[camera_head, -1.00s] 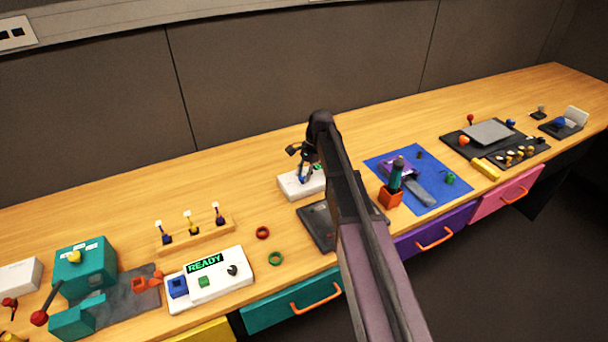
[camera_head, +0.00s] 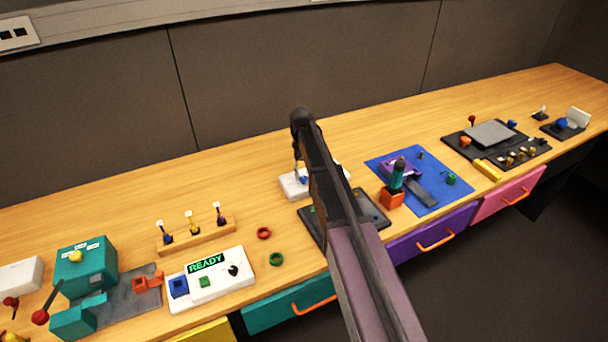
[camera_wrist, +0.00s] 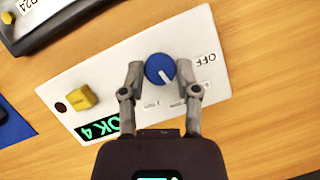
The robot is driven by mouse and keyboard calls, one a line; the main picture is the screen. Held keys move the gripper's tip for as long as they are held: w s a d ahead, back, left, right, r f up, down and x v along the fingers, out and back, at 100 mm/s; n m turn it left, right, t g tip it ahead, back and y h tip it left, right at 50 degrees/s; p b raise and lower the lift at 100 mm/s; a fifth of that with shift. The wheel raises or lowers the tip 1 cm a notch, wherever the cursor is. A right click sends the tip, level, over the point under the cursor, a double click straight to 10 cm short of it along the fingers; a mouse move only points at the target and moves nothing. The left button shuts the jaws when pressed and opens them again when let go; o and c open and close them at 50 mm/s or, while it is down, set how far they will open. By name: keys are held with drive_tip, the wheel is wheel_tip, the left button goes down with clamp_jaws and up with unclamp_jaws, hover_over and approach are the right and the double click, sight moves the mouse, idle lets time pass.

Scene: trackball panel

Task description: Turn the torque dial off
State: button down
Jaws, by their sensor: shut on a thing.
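The blue torque dial (camera_wrist: 159,67) sits on a white panel (camera_wrist: 70,70) in the wrist view. Its white pointer mark aims toward the lower right, away from the OFF label (camera_wrist: 206,59) at the dial's right. My gripper (camera_wrist: 160,72) has one finger on each side of the dial and is shut on it. The panel also has a yellow button (camera_wrist: 82,96), a dark red lamp (camera_wrist: 60,107) and a display with green text reading "OK 4" (camera_wrist: 98,128). In the head view my arm hides most of the gripper and part of the white panel (camera_head: 292,187).
A dark tray (camera_head: 312,226) lies in front of the panel, partly behind my arm. To the right are a blue mat (camera_head: 450,197) and an orange holder (camera_head: 391,198).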

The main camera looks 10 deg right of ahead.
drive_tip(key=n+h, duration=0.1)
drive_tip(key=n, duration=0.3)
drive_tip(key=n+h, duration=0.1)
drive_tip(key=n, duration=0.1)
drive_tip(key=shift+s+a+t+h, duration=0.15)
drive_tip(key=shift+s+t+h, duration=0.1)
drive_tip(key=shift+t+h, duration=0.05)
drive_tip(key=n+t, duration=0.1)
drive_tip(key=n, duration=0.2)
drive_tip(key=n+h, duration=0.1)
drive_tip(key=n, duration=0.3)
drive_tip(key=shift+a+t+h, duration=0.1)
drive_tip(key=shift+t+h, duration=0.2)
drive_tip(key=shift+t, duration=0.1)
drive_tip(key=shift+c, duration=1.8)
unclamp_jaws()
drive_tip(key=shift+w, duration=0.15)
